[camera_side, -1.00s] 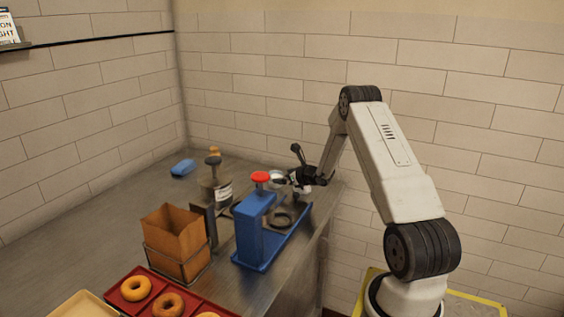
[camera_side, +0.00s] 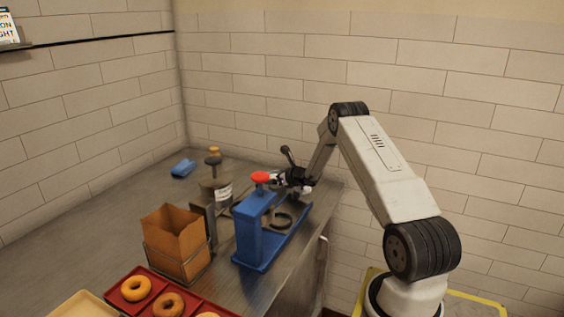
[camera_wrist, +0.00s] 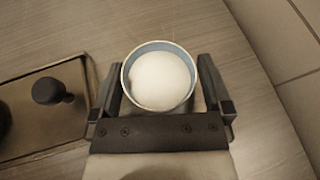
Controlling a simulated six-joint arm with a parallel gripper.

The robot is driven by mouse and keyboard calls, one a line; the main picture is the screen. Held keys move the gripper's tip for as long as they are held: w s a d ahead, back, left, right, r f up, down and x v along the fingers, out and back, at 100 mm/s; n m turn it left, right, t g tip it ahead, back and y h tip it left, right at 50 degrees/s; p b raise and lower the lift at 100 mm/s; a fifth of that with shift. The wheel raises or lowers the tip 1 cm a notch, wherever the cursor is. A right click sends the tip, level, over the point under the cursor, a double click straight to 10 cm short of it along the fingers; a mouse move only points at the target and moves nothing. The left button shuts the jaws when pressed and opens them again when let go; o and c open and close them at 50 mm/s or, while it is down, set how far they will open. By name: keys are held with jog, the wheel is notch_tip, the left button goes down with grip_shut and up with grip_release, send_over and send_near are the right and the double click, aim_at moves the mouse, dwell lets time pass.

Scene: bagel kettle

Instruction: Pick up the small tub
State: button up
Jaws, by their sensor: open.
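The small tub (camera_wrist: 159,78) is round, with a thin blue-grey rim and white contents. In the wrist view it sits between the two fingers of my gripper (camera_wrist: 161,90), with a finger on each side and a narrow gap at the right. My gripper is open around it. In the side view my gripper (camera_side: 290,180) is low over the far right part of the counter, behind the blue press. The tub is hard to make out there, hidden by the gripper and the press.
A blue press (camera_side: 250,232) with a red knob (camera_side: 260,177) stands in front of my gripper. The wall is close behind.

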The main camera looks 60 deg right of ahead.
jog(key=shift+w+f, duration=0.1)
jog(key=shift+w, duration=0.1)
dwell(0.4)
jog(key=c, duration=1.1)
jog(key=shift+r, duration=5.05)
